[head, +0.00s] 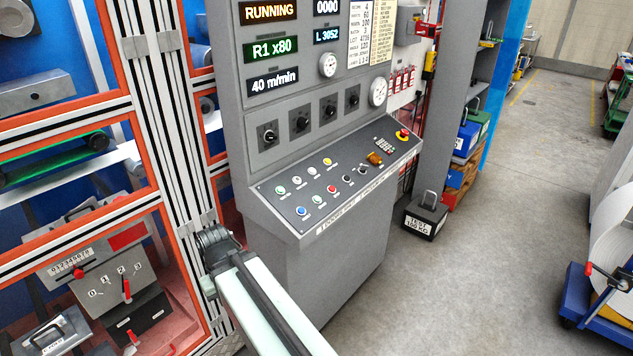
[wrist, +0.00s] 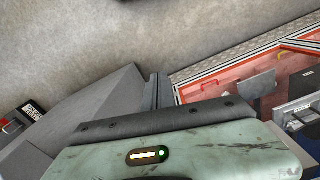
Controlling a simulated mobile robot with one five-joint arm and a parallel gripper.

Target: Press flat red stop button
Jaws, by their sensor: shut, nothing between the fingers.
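A small flat red button (head: 331,189) is in the front row of the sloping panel (head: 268,202) of a grey console, between a white button and a black one. A raised red mushroom button (head: 403,134) on a yellow base is at the panel's far right end. My gripper (head: 214,240) is left of the console, lower than the panel's near corner and apart from the buttons. In the wrist view my gripper (wrist: 156,92) shows as a narrow dark shape, shut and empty. No button shows in the wrist view.
Orange-framed guarding (head: 140,105) stands close at the left of my gripper. The console's upper face carries displays, dials and several black knobs. A dark weight box (head: 426,214) sits on the floor right of the console. The floor (head: 430,290) in front is clear up to a blue cart (head: 575,305).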

